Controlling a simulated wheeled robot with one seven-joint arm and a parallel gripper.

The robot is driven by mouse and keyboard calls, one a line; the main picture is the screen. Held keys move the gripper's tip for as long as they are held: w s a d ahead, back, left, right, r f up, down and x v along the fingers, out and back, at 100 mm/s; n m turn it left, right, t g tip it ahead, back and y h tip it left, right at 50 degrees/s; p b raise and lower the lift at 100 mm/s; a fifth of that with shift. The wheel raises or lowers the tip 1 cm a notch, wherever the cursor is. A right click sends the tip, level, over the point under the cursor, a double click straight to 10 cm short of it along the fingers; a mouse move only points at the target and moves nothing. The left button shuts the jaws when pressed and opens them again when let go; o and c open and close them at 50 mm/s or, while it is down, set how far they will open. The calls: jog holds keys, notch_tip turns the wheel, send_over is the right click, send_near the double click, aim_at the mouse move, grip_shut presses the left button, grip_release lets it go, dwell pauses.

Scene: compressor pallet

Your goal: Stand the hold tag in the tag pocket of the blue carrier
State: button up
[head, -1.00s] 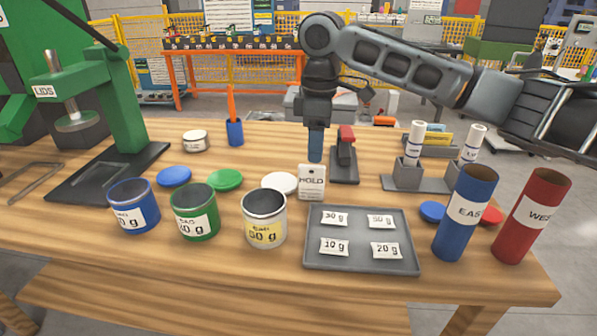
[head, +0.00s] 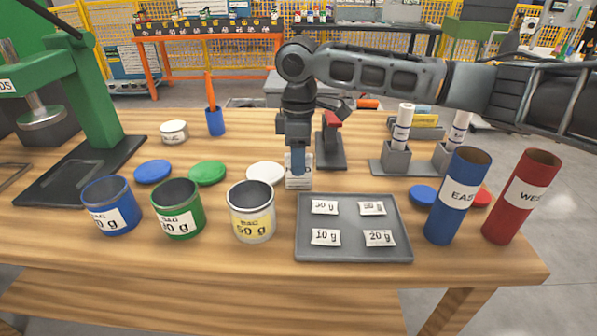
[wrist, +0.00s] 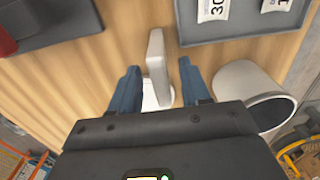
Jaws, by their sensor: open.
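The white hold tag (head: 299,183) stands upright on the wooden table, left of the grey tray. My gripper (head: 298,170) is down at the tag, and a blue finger hides part of its face. In the wrist view the tag (wrist: 156,62) stands edge-on between the two open fingers of my gripper (wrist: 158,88), with a gap on each side. A blue tube marked "EAS" (head: 459,198), seemingly the blue carrier, stands upright at the right. I cannot make out its tag pocket.
The grey tray (head: 303,245) holds several labelled packets. Cans stand at front left, including a white one (head: 251,213) near the tag. A red-topped device (head: 331,145) is behind it. A red tube (head: 522,197) stands beside the blue one.

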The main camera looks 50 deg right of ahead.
jog(key=shift+c, duration=0.3)
grip_shut()
